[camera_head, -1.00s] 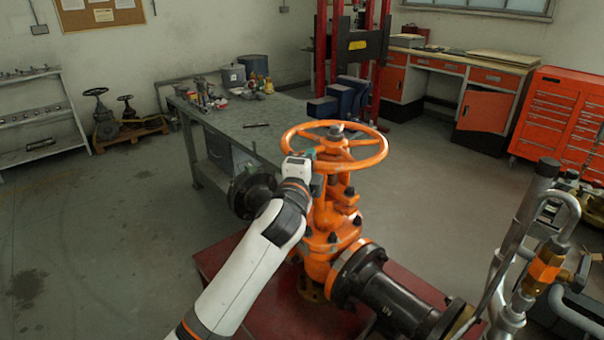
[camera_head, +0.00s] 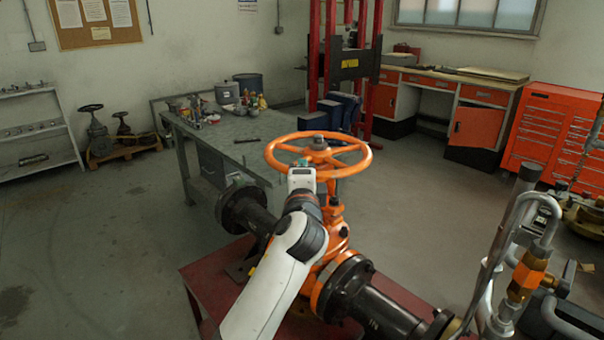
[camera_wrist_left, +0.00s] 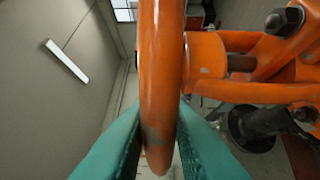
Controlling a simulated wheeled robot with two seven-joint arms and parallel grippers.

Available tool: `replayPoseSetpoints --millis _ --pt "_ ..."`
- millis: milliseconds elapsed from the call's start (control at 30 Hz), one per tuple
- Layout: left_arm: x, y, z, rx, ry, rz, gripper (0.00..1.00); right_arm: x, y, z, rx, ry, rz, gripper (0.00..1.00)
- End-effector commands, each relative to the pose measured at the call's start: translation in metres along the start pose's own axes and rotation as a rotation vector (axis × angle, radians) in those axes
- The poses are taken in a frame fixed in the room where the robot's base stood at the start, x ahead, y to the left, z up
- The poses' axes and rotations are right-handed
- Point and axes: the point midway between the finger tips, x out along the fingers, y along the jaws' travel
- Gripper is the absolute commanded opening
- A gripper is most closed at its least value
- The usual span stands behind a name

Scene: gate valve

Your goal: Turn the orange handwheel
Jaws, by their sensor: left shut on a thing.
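The orange handwheel (camera_head: 354,166) lies nearly level on top of the orange gate valve (camera_head: 337,238), with a dark nut at its hub. My left arm reaches up from below to the near-left part of the rim. My left gripper (camera_head: 302,166) is mostly hidden behind its own wrist in the head view. In the left wrist view, its teal fingers (camera_wrist_left: 155,150) are shut on the handwheel's rim (camera_wrist_left: 160,70), one on each side. A spoke joins the rim there. My right gripper is in neither view.
The valve sits between black flanged pipes (camera_head: 375,308) on a red stand (camera_head: 215,275). A metal hose with brass fittings (camera_head: 525,275) stands at the right. A green-grey workbench (camera_head: 235,130) with small items is behind. The floor at left is clear.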

Motion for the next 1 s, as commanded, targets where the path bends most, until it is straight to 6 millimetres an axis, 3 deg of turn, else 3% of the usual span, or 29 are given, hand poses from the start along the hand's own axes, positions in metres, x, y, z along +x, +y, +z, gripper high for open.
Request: replayPoseSetpoints --millis 33,133,533,667,1000 --pt "-0.001 -0.003 0.002 -0.001 -0.005 -0.006 0.23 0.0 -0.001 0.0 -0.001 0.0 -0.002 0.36" --pt "-0.001 -0.003 0.002 -0.001 -0.004 -0.004 0.39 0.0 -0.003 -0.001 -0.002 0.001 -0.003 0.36" --pt "-0.007 -0.001 0.001 -0.001 -0.003 0.0 0.4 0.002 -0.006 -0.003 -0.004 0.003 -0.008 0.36" --pt "-0.027 -0.003 0.001 -0.003 -0.003 0.0 0.4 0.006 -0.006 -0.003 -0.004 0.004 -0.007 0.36" --pt "-0.097 -0.003 0.002 -0.003 -0.006 -0.002 0.4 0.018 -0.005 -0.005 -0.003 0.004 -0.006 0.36"
